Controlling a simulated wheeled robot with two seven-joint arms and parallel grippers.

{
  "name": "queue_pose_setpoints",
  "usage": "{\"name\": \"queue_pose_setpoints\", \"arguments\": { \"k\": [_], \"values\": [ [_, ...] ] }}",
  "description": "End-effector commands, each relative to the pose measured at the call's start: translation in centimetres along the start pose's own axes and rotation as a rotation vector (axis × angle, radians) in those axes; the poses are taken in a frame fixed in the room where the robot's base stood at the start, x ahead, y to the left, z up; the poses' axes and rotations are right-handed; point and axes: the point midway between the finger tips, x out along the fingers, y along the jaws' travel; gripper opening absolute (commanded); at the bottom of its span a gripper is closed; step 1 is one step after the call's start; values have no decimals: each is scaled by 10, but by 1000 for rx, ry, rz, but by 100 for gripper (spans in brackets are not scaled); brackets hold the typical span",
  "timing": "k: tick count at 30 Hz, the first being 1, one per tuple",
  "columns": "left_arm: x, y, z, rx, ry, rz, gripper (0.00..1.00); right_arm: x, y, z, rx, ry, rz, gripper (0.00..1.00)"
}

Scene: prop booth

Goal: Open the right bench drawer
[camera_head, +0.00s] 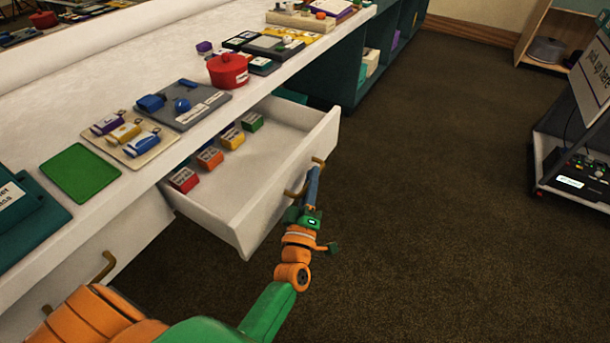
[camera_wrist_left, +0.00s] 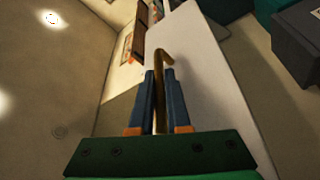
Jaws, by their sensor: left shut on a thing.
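The right bench drawer (camera_head: 277,197) is pulled out from under the white bench top, and its inside shows. Its brass handle (camera_head: 291,194) is on the front panel. My left gripper (camera_head: 313,176) is at that handle, its blue fingers shut on it. In the left wrist view the brass handle (camera_wrist_left: 162,58) runs between the two fingers (camera_wrist_left: 160,98), with its bent end past the tips. The white drawer front (camera_wrist_left: 205,75) is beside them. My right gripper is in neither view.
Several small coloured boxes (camera_head: 210,157) lie in the drawer. On the bench top are a red pot (camera_head: 228,70), a green mat (camera_head: 80,173) and a grey board (camera_head: 207,110). Another drawer handle (camera_head: 104,267) is at lower left. Brown carpet (camera_head: 430,200) is clear to the right.

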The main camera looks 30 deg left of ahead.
Motion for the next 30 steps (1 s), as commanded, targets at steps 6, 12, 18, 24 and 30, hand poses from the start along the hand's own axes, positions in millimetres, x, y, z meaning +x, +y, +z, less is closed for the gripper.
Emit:
{"name": "queue_pose_setpoints", "arguments": {
  "k": [6, 12, 18, 24, 30],
  "values": [
    [0, 0, 1, 0, 0, 1, 0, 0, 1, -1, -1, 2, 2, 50],
    [0, 0, 0, 0, 0, 1, 27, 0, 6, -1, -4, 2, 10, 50],
    [0, 0, 0, 0, 0, 0, 27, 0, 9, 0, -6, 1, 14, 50],
    [-24, 0, 0, 1, -3, -3, 27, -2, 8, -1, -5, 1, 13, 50],
    [-63, -1, 1, 1, -3, -3, 27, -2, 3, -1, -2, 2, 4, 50]
  ]
}}
